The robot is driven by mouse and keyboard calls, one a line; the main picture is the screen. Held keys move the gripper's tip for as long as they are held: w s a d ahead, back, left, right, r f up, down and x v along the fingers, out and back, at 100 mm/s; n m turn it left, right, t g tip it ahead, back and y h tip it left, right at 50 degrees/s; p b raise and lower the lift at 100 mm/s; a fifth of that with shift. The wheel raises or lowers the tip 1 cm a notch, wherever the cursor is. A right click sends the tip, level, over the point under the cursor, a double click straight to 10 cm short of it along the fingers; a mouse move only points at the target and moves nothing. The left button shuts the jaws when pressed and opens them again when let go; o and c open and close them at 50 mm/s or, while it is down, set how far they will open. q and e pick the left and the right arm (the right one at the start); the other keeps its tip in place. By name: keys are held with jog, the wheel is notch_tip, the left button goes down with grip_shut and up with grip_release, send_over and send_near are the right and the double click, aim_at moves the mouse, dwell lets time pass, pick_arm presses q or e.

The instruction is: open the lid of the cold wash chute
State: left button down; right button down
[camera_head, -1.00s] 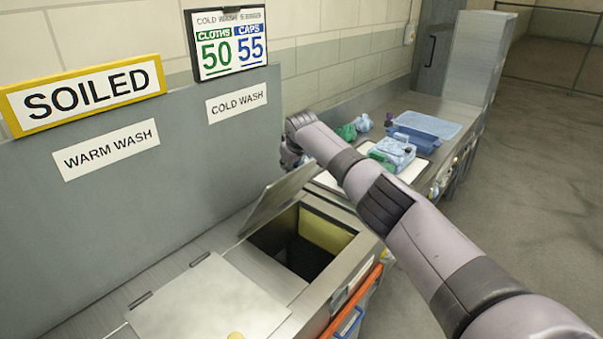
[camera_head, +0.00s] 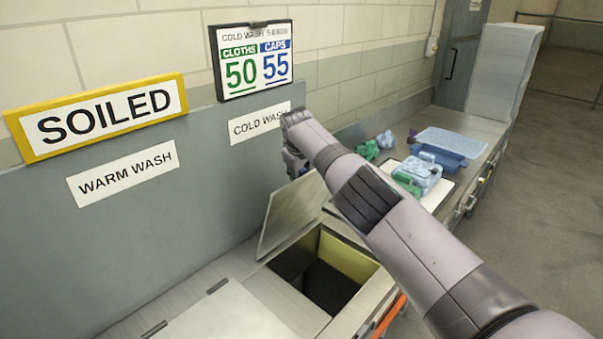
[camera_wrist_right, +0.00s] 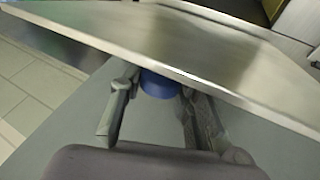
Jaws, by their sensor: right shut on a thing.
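The cold wash chute's metal lid (camera_head: 291,213) is tilted up steeply on its hinge, under the COLD WASH label (camera_head: 259,122). The square chute opening (camera_head: 322,270) below it is uncovered, dark inside with a yellow inner wall. My right gripper (camera_head: 292,160) is at the lid's upper edge, partly hidden by my wrist. In the right wrist view, its fingers (camera_wrist_right: 155,108) are shut on a blue knob (camera_wrist_right: 159,85) beside the broad lid plate (camera_wrist_right: 190,45). My left gripper is not in view.
The closed warm wash lid (camera_head: 235,315) lies at the front left. A grey back panel (camera_head: 170,235) stands behind the chutes. On the counter to the right are a blue tray (camera_head: 440,150) and a green-and-blue bag (camera_head: 415,175). Open floor lies at the right.

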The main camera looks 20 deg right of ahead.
jog(key=shift+s+f, duration=0.1)
jog(key=shift+f, duration=0.05)
jog(key=c, duration=1.2)
grip_release()
jog(key=shift+s+a+r, duration=0.1)
jog(key=shift+a+r, duration=0.15)
jog(key=shift+r, duration=0.45)
jog(key=v, duration=1)
jog(key=shift+s+r, duration=0.2)
jog(key=shift+s, duration=0.05)
